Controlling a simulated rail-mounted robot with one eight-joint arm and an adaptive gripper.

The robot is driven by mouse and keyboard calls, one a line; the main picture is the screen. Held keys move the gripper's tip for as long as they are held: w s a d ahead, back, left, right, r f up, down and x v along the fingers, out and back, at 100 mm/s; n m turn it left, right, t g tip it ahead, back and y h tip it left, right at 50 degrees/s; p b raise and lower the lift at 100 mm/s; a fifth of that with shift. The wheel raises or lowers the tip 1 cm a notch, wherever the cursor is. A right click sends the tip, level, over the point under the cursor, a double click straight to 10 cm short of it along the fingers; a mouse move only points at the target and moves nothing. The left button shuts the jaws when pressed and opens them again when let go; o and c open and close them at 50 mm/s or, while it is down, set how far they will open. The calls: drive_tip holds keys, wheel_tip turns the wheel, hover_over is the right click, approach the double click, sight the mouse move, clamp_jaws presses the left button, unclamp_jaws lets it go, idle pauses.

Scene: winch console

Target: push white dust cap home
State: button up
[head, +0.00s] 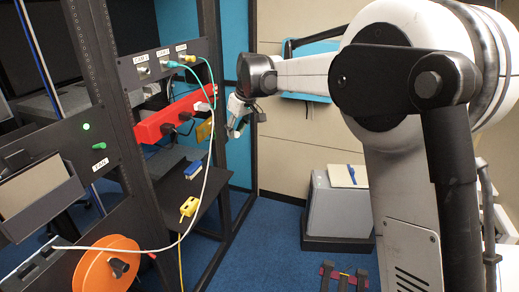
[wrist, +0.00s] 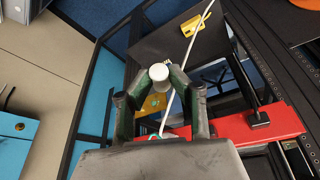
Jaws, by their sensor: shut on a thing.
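The white dust cap (wrist: 158,72) is a small round piece between the fingertips in the wrist view. My gripper (wrist: 160,76) is shut on it, with one dark finger on each side. In the head view my gripper (head: 236,118) hangs in the air just right of the rack, near the right end of the red power strip (head: 175,118). I cannot make out the cap clearly there. The cap looks apart from any socket in the wrist view.
A white cable (head: 207,180) hangs from the panel and passes behind my gripper in the wrist view. A yellow connector (head: 189,207) and a blue one (head: 194,171) lie on the dark shelf. An orange reel (head: 105,265) is front left. A grey cabinet (head: 338,210) stands right.

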drive_tip(key=s+a+r+n+p, duration=0.1)
drive_tip(key=a+r+n+p, duration=0.1)
drive_tip(key=a+r, duration=0.5)
drive_tip(key=s+a+r+n+g+y+p, duration=0.1)
drive_tip(key=a+r+p, duration=0.4)
drive_tip(key=r, duration=0.9)
drive_tip(key=s+a+n, duration=0.1)
drive_tip(key=a+n, duration=0.1)
drive_tip(key=a, duration=0.1)
drive_tip(key=shift+s+a+r, duration=0.15)
drive_tip(key=shift+a+r, duration=0.1)
drive_tip(key=shift+w+a+p, duration=0.35)
drive_tip(key=shift+a+p, duration=0.25)
drive_tip(key=shift+a, duration=0.3)
drive_tip(key=shift+w+a+p, duration=0.35)
drive_tip(key=shift+a+p, duration=0.3)
drive_tip(key=shift+a, duration=0.25)
drive_tip(key=shift+w+a+p, duration=0.35)
drive_tip(key=shift+a+p, duration=0.25)
drive_tip(key=shift+a, duration=0.3)
drive_tip(key=shift+p, duration=0.4)
drive_tip(key=shift+w+a+p, duration=0.25)
drive_tip(key=shift+a+p, duration=0.2)
drive_tip(key=shift+a, duration=0.15)
drive_tip(key=shift+w+a+p, duration=0.2)
drive_tip(key=shift+a+p, duration=0.25)
drive_tip(key=shift+a, duration=0.15)
